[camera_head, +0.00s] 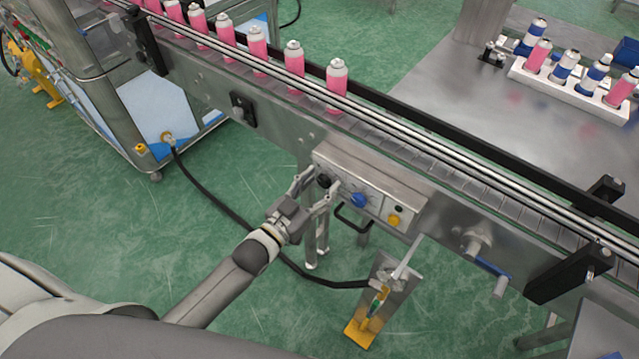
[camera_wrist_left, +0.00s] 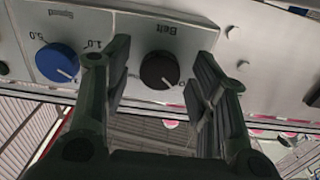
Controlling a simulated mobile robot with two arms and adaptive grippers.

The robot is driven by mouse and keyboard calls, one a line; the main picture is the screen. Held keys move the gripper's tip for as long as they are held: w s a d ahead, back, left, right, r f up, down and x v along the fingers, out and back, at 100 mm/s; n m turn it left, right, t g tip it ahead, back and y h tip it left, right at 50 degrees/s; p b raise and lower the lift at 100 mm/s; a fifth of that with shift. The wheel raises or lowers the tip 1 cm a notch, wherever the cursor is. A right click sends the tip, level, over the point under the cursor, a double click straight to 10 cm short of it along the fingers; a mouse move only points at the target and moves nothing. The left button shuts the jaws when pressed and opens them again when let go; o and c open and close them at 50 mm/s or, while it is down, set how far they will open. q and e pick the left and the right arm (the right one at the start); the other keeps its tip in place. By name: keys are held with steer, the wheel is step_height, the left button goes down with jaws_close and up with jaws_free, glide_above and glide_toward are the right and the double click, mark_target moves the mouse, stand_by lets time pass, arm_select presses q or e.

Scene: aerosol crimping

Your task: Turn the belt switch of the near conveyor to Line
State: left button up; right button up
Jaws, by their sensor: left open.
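The belt switch (camera_wrist_left: 160,70) is a round black knob with a white pointer mark, under the label "Belt", on a grey control panel (camera_head: 383,175) on the side of the near conveyor (camera_head: 440,170). In the head view the belt switch (camera_head: 324,181) is partly covered by my fingers. My left gripper (camera_head: 316,190) is open at the panel's left end. In the left wrist view its two fingers (camera_wrist_left: 158,85) stand on either side of the knob, with a gap to each side. Whether the fingertips touch the panel I cannot tell. My right gripper is not in view.
A blue speed knob (camera_head: 359,200) and a yellow button (camera_head: 393,220) sit right of the switch. A black handle (camera_head: 352,222) hangs below the panel. Pink cans (camera_head: 336,85) stand on the conveyor. A black hose (camera_head: 225,210) runs along the green floor.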

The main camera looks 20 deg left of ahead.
arm_select(q)
steer(key=shift+w, duration=0.1)
steer(key=c, duration=1)
steer(key=shift+c, duration=0.2)
steer(key=shift+m, duration=0.4)
steer(key=m+p, duration=0.1)
steer(key=m, duration=0.3)
steer(key=shift+m, duration=2.5)
steer(key=o, duration=1)
